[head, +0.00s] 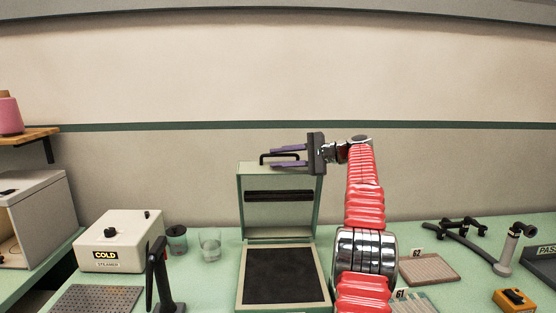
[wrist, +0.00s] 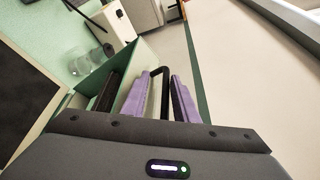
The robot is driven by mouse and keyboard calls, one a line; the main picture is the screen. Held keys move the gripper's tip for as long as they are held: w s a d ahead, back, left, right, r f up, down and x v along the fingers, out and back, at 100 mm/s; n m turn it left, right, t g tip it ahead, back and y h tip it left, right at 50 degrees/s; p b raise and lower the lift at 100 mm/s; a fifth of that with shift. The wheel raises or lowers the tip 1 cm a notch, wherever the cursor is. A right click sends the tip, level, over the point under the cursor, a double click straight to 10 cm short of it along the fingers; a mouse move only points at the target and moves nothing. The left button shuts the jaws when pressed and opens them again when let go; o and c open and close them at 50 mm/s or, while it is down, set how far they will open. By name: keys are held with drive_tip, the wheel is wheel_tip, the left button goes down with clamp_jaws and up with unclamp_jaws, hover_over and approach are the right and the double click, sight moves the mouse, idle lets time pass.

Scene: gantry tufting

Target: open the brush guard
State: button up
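The brush guard (head: 279,217) is a pale green lid standing upright at the back of its base (head: 241,293), with a dark brush strip (head: 279,196) across its inner face. The base's dark pad (head: 283,277) lies uncovered. A black handle (head: 264,156) sits on the guard's top edge. My gripper (head: 272,157) reaches in from the right, its purple fingers above and below the handle. In the wrist view, the handle (wrist: 158,72) lies between the spread fingers of my gripper (wrist: 161,85), with gaps visible. The gripper looks open; whether a finger touches the handle is unclear.
Left of the guard are a clear glass (head: 210,244), a dark-lidded jar (head: 177,240), a white steamer box (head: 117,240) and a black upright lever (head: 158,275). Right of my arm are a numbered mat (head: 428,268) and a grey post (head: 508,252). The wall behind is bare.

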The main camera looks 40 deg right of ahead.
drive_tip(key=shift+s+d, duration=0.15)
drive_tip(key=v, duration=1.3)
drive_tip(key=shift+s+d+r, duration=0.1)
drive_tip(key=shift+s+d, duration=0.05)
